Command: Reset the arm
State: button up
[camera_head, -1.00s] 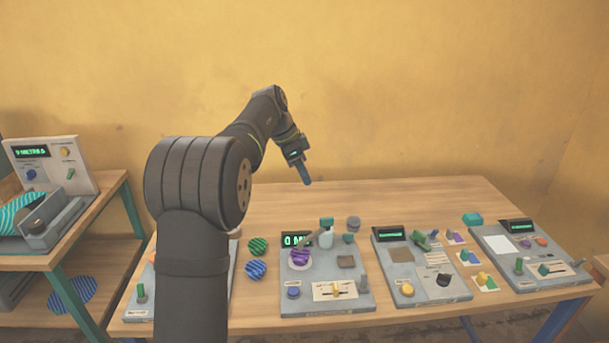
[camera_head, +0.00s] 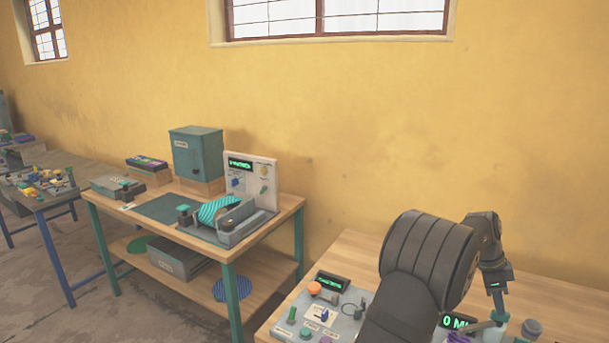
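My arm rises at the lower right of the head view, dark and bent. My gripper (camera_head: 500,309) hangs pointing down above the right wooden table (camera_head: 372,247). It appears small and narrow, and I cannot tell whether its fingers are open or shut. I see nothing clearly held in it. Behind and below it is part of a grey panel with a green-lit display (camera_head: 458,322). My upper arm hides much of this table.
A control panel (camera_head: 318,311) with an orange knob lies left of my arm. A left workbench (camera_head: 283,209) holds a press-like machine (camera_head: 243,224) with a teal striped piece, and a green-grey cabinet (camera_head: 196,153). Another cluttered table (camera_head: 40,203) stands far left.

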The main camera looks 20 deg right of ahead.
jog(key=shift+x, duration=1.7)
